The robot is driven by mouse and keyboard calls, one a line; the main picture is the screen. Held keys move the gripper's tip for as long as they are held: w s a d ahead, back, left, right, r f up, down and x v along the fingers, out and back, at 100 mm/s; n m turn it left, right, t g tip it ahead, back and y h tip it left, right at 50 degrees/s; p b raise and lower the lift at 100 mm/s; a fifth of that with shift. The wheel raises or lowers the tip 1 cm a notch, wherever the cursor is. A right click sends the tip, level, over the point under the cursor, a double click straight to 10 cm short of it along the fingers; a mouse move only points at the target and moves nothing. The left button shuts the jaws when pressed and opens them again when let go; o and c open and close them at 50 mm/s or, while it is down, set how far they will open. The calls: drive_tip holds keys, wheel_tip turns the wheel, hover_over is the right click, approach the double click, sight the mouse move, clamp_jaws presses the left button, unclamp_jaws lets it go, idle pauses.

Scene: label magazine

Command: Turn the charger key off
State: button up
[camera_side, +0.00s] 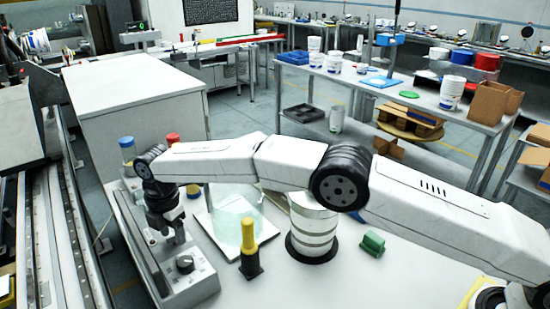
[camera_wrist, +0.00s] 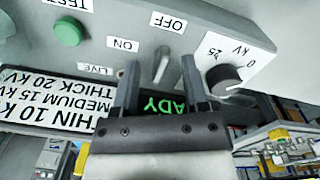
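The charger's grey panel (camera_wrist: 225,25) fills much of the wrist view, its lettering upside down. The silver key (camera_wrist: 162,62) is by the ON label (camera_wrist: 123,44) and the OFF label (camera_wrist: 167,22); I cannot tell which it points to. My gripper (camera_wrist: 160,64) is open, one finger on each side of the key in the picture, with a visible gap; contact is not visible. In the side view my gripper (camera_side: 172,236) points down over the charger box (camera_side: 196,285) and hides the key.
The panel also has a green TEST button (camera_wrist: 70,31), a black kV dial (camera_wrist: 222,79) and a partly hidden green display (camera_wrist: 163,104).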

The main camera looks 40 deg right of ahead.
sight(173, 235)
idle(0.3)
drive_tip(key=shift+r, duration=3.95)
drive_tip(key=shift+d, duration=0.1)
